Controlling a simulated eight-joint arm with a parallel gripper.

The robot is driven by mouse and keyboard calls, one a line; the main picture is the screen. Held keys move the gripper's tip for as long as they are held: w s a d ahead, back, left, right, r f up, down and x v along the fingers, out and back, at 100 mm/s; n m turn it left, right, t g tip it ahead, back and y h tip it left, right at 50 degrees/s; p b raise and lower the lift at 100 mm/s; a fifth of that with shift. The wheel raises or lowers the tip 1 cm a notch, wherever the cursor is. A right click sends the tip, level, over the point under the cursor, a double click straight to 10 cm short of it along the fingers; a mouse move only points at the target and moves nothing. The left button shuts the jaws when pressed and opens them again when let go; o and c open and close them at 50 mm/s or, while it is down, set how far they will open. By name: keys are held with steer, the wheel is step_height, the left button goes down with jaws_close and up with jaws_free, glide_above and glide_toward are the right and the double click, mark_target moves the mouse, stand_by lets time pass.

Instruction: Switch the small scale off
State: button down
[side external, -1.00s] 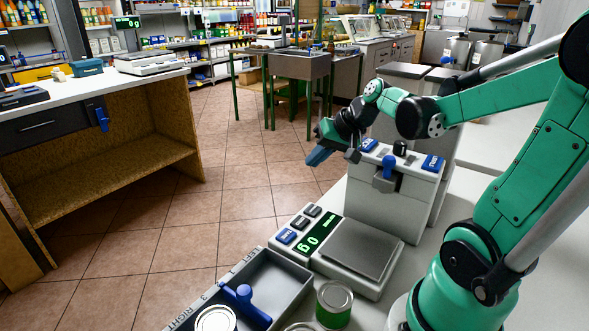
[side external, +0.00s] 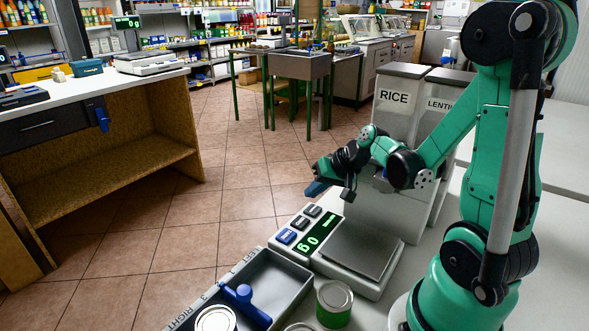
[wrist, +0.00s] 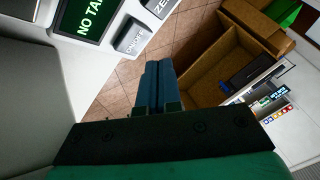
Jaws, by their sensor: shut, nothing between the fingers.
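The small scale (side external: 390,284) is white with a grey weighing plate (side external: 362,249) and stands on the pale counter. Its display (side external: 318,235) is lit green and shows a 0 g reading.
A dark tray (side external: 257,281) with a blue-handled item lies left of the scale, and a green can (side external: 334,305) stands in front. Rice (side external: 396,94) and lentil bins rise behind. Past the counter edge is open tiled floor (side external: 180,235).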

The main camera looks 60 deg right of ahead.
mark_target(307, 208)
steer(key=shift+f, duration=0.7)
steer(key=shift+f, duration=0.15)
stand_by(1.5)
steer(key=shift+f, duration=0.3)
steer(key=shift+f, duration=0.35)
stand_by(0.5)
steer(key=shift+r, duration=0.8)
steer(key=shift+r, duration=2.5)
